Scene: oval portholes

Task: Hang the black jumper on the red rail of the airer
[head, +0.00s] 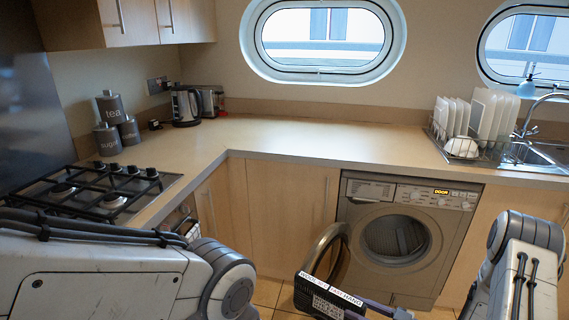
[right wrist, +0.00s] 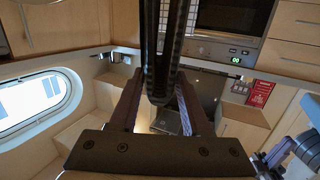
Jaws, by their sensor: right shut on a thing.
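I cannot make out the black jumper or the airer with its red rail in either view. The washing machine (head: 445,232) stands under the counter with its drum opening uncovered; the inside looks grey and dim. Its round dark door (head: 341,262) stands swung open to the left. My right gripper (head: 312,275), behind its black lettered palm, is shut on the door's rim. The right wrist view shows the dark rim (right wrist: 150,45) rising between the fingers (right wrist: 160,98). Part of what looks like my left gripper (right wrist: 277,152) shows at lower right there; its fingertips are unclear.
The counter (head: 290,140) is mostly clear. A gas hob (head: 95,192) is at left, with canisters (head: 110,107) and a kettle (head: 185,105) behind. A dish rack with white plates (head: 485,112) stands by the sink (head: 540,152). A red sign (right wrist: 260,94) hangs on the wall.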

